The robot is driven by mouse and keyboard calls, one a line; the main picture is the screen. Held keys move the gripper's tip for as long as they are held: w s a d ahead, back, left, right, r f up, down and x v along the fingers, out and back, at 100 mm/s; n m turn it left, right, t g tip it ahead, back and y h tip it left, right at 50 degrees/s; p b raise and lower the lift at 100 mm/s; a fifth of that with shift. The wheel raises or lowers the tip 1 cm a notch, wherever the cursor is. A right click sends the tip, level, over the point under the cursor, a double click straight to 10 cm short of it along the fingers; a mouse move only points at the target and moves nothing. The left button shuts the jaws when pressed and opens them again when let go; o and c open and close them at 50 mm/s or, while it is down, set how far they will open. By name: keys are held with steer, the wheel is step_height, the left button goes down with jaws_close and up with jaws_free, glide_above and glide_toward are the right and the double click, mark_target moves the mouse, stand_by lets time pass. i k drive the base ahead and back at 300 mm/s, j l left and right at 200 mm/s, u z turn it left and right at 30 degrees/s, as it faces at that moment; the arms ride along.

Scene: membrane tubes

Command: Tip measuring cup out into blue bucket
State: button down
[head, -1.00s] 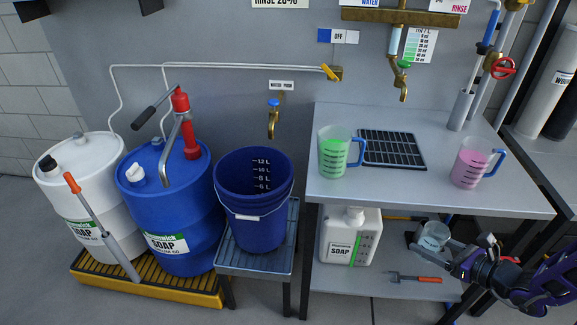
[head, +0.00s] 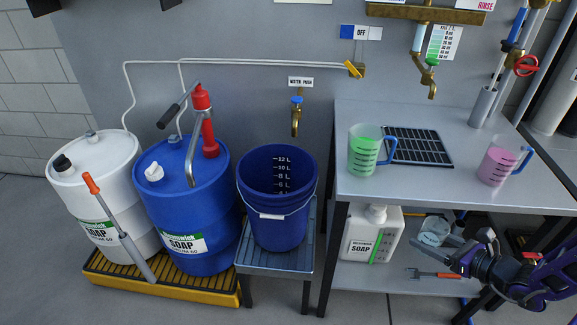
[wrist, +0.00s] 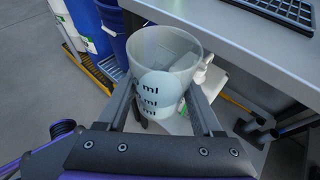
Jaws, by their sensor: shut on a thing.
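My gripper (head: 440,243) is shut on a small clear measuring cup (head: 433,232) at the lower right of the head view, in front of the table's lower shelf. In the wrist view the cup (wrist: 163,75) stands roughly upright between the two fingers, with dark "ml" marks on a pale blue patch. The blue bucket (head: 258,222) stands left of the table on a grey metal stand, open at the top, with litre marks inside. The gripper is to its right and apart from it.
A white soap can (head: 370,238) sits below. A tap (head: 296,118) hangs above the bucket.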

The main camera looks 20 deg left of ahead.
mark_target(272, 178)
steer(key=j, duration=0.45)
steer(key=k+j, duration=0.1)
steer(key=j, duration=0.35)
steer(key=i+j, duration=0.15)
steer(key=j, duration=0.2)
steer(key=i+j, duration=0.15)
steer(key=j, duration=0.2)
